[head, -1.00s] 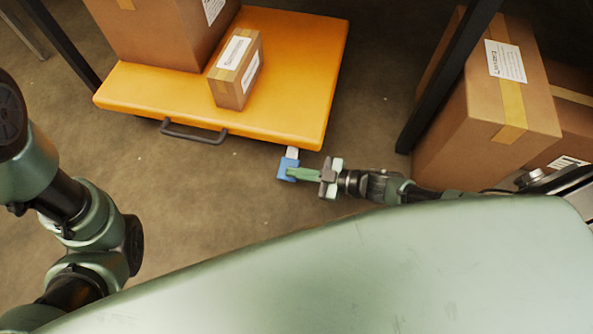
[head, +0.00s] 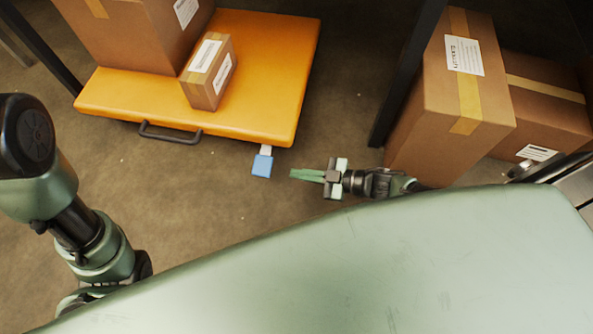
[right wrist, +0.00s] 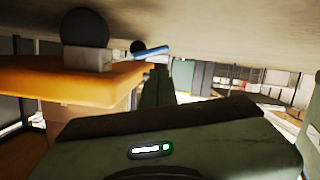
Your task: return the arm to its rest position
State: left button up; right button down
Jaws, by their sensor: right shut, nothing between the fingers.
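My right gripper (head: 293,174) is shut and empty, low over the floor in the head view, its green fingers pointing left. A small gap separates its fingertips from the blue pedal (head: 262,165) at the near right corner of the orange platform cart (head: 268,90). The right wrist view appears upside down. It shows my closed fingers (right wrist: 158,88) in the middle, with the blue pedal (right wrist: 152,52) and the orange cart edge (right wrist: 60,82) to the left. My left arm shows at the left of the head view, but its gripper is out of view.
A large carton (head: 135,35) and a small carton (head: 208,78) stand on the cart, which has a dark handle (head: 170,134). Bare floor (head: 200,190) lies in front of the cart.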

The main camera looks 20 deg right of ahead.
jog(key=shift+s+d+r, duration=0.1)
jog(key=shift+s+d, duration=0.1)
jog(key=shift+d, duration=0.05)
dwell(0.4)
